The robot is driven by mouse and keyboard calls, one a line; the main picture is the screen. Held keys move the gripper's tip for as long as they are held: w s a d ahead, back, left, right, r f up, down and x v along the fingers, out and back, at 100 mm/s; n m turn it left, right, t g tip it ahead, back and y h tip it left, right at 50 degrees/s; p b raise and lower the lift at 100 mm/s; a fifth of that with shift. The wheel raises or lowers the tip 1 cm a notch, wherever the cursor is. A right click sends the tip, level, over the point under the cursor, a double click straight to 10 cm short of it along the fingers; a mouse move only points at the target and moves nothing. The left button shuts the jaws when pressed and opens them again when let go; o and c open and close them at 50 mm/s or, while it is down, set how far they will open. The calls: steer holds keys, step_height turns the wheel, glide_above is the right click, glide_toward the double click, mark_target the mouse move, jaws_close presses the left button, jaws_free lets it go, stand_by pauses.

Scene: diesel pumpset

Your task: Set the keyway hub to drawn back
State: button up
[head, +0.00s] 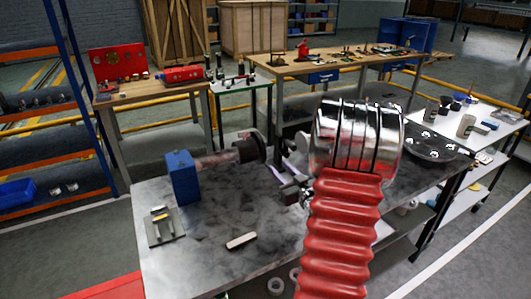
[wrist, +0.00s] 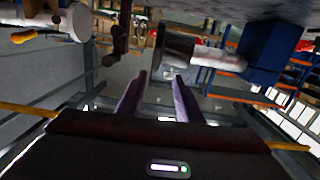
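The keyway hub appears to be the dark round hub (head: 250,147) at the right end of a horizontal shaft (head: 216,159), which comes out of a blue block (head: 182,177) on the grey table. In the wrist view the hub (wrist: 174,50) is a dark, shiny cylinder above the fingers, with the shaft (wrist: 214,56) and blue block (wrist: 273,50) to its right. My gripper (wrist: 160,75) is open, with its two pale purple fingers apart and nothing between them. In the head view my gripper (head: 280,171) is just right of the hub, partly hidden by my arm. Contact with the hub cannot be told.
A small plate with fittings (head: 164,226) and a light bar (head: 241,241) lie on the grey table (head: 200,265). A dark dish with chrome balls (head: 430,146) is at right.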

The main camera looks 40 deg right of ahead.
mark_target(264, 150)
steer(key=shift+s+d+f+t, duration=0.3)
steer(key=shift+s+d, duration=0.1)
steer(key=shift+s, duration=0.3)
steer(key=shift+w, duration=0.15)
steer(key=x, duration=1.3)
steer(key=shift+w+d, duration=0.15)
steer(key=shift+w, duration=0.15)
jaws_close()
